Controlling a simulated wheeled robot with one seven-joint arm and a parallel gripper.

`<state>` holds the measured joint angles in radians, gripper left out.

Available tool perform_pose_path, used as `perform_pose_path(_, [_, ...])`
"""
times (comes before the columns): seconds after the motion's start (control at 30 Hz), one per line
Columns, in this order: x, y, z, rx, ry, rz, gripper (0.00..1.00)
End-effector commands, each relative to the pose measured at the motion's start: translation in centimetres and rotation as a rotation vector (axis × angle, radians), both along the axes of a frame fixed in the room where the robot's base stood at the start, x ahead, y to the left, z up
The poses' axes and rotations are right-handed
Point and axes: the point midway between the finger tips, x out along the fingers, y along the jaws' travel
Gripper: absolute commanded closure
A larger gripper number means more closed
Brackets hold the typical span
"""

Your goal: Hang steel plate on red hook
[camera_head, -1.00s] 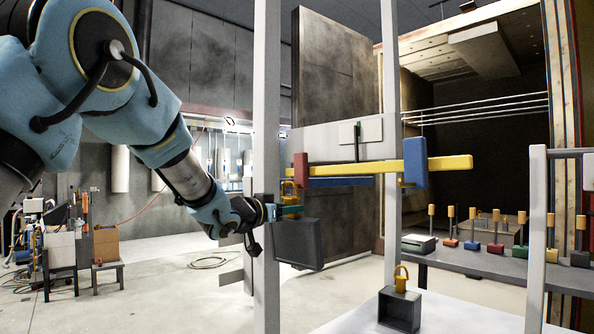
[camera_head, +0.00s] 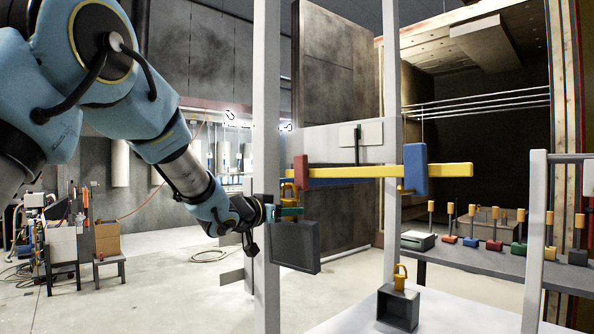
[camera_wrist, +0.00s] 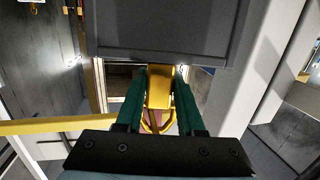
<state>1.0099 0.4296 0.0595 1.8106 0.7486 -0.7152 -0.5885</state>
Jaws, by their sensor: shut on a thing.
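A dark grey steel plate (camera_head: 295,247) hangs below my gripper (camera_head: 290,211), nearly upright. My gripper is shut on the yellow hanger at the plate's top (camera_head: 288,194). In the wrist view, the green fingers (camera_wrist: 160,100) close on the yellow hanger (camera_wrist: 158,88), with the plate (camera_wrist: 160,35) beyond. The red marker block (camera_head: 301,170) sits on the yellow bar of the rack, just above and right of the hanger in the head view. The hook itself I cannot make out. I cannot tell whether the hanger touches the bar.
A blue block (camera_head: 415,168) sits farther right on the yellow bar (camera_head: 450,170). Grey rack posts (camera_head: 266,100) stand close to my gripper. A shelf (camera_head: 480,257) holds several coloured blocks.

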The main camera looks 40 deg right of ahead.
Motion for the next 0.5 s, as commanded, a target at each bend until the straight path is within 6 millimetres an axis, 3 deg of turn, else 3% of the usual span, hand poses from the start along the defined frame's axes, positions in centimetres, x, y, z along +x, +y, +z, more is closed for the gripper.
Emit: perform_pose_path(0.5, [-0.04, 0.17, 0.33, 0.03, 0.004, -0.001, 1.0])
